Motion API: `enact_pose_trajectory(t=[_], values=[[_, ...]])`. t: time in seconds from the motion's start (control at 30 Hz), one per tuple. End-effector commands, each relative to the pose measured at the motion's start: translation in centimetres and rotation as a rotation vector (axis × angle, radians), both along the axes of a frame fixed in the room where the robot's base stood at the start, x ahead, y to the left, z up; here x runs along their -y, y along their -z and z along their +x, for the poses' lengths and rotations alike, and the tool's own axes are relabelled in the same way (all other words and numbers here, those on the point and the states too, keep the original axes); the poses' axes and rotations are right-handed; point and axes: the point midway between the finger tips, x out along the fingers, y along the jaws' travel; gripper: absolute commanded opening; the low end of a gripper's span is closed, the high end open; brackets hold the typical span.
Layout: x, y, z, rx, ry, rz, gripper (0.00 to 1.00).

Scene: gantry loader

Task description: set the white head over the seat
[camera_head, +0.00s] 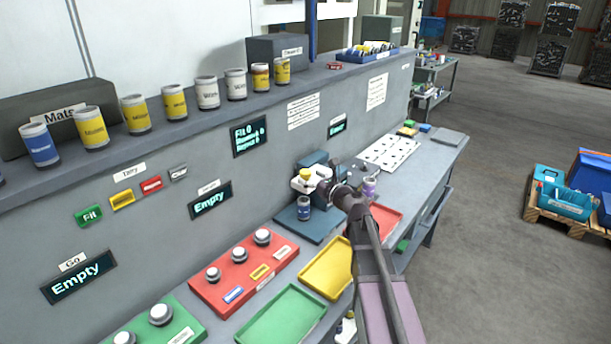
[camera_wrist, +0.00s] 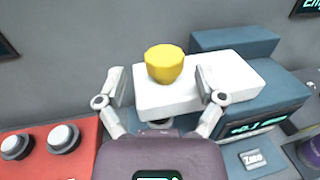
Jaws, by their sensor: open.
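The white head (camera_head: 300,186) is a pale block with a yellow knob (camera_head: 306,174) on top, on the dark blue machine (camera_head: 318,160) at the back of the bench. In the wrist view the white head (camera_wrist: 222,84) and its yellow knob (camera_wrist: 164,64) are large and close. My gripper (camera_wrist: 160,84) is open, with one finger on each side of the knob; I cannot tell whether they touch anything. A blue can (camera_head: 304,208) stands below the head on the machine's base plate (camera_head: 318,228). The seat itself cannot be made out.
A red panel with buttons (camera_head: 225,294), a green tray (camera_head: 282,318), a yellow tray (camera_head: 322,270) and a red tray (camera_head: 388,222) lie around the machine. A purple-topped vessel (camera_head: 370,187) stands right of it. Several cans line the shelf (camera_head: 220,112) behind.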

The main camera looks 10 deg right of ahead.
Motion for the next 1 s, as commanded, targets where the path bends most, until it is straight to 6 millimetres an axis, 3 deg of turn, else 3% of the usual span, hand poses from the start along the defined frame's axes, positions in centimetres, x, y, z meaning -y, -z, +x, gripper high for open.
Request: enact_pose_trajectory(t=[0.3,0.5,1.0], values=[[2.6,0.0,-4.9,0.0,0.001,0.0,0.88],[3.8,0.0,-7.0,-0.001,-0.001,0.0,0.88],[4.4,0.0,-8.0,-0.001,-0.003,0.0,0.88]])
